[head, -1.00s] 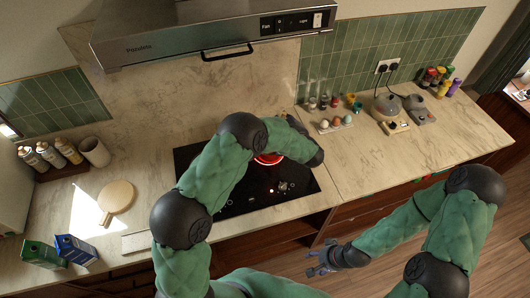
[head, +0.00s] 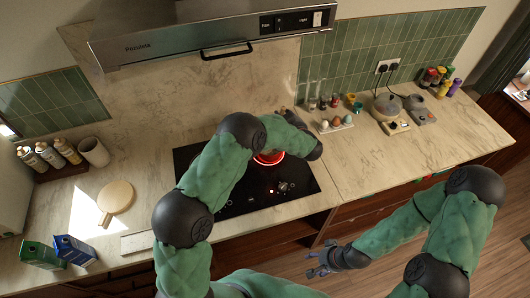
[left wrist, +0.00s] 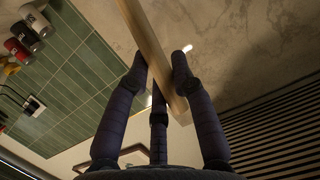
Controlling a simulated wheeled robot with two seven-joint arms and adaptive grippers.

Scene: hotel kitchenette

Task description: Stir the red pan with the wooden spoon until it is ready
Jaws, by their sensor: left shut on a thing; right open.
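My left gripper (left wrist: 160,68) is shut on a pale wooden handle (left wrist: 152,45), which I take to be the wooden spoon. The handle slants between its fingers, and the spoon's other end is out of the left wrist view. In the head view my left arm reaches over the black hob (head: 237,205), and I cannot make out its fingers or the spoon there. A bright red curved edge shows on the hob beside my left forearm. I cannot tell whether it is the red pan or a glowing ring. My right gripper (head: 322,262) is open and empty, low in front of the counter.
A range hood (head: 205,35) hangs above the hob. An egg tray (head: 335,124) and a grey kettle (head: 387,106) stand to the right. A round wooden board (head: 116,197), bottles (head: 50,154) and cartons (head: 75,250) are on the left. The right front counter is clear.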

